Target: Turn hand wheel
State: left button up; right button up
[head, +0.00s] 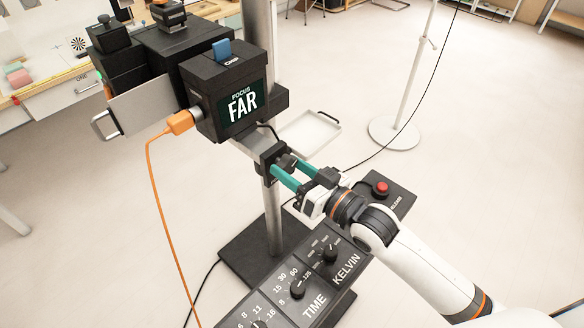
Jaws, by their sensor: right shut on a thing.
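The hand wheel (287,160) is a small dark part on the black clamp of the metal column, just below the camera-like box. My right gripper (285,168), with teal fingers, reaches it from the lower right and is shut on it. The fingers hide much of the wheel, so its turn angle is unclear. The black box (227,92) above has a screen reading "FOCUS FAR" (243,106). My left gripper is not in view.
A control panel (315,285) with TIME and KELVIN dials lies below, near my right arm. A red button (381,187) sits on its box at right. An orange cable (158,190) hangs at left. A white tray (309,135) is behind the column (272,215).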

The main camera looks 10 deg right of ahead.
jog(key=n+p, duration=0.2)
jog(key=n, duration=0.3)
jog(key=shift+r, duration=0.1)
jog(key=n+p, duration=0.1)
jog(key=n, duration=0.5)
jog(key=shift+p, duration=0.3)
dwell(0.4)
jog(key=o, duration=1)
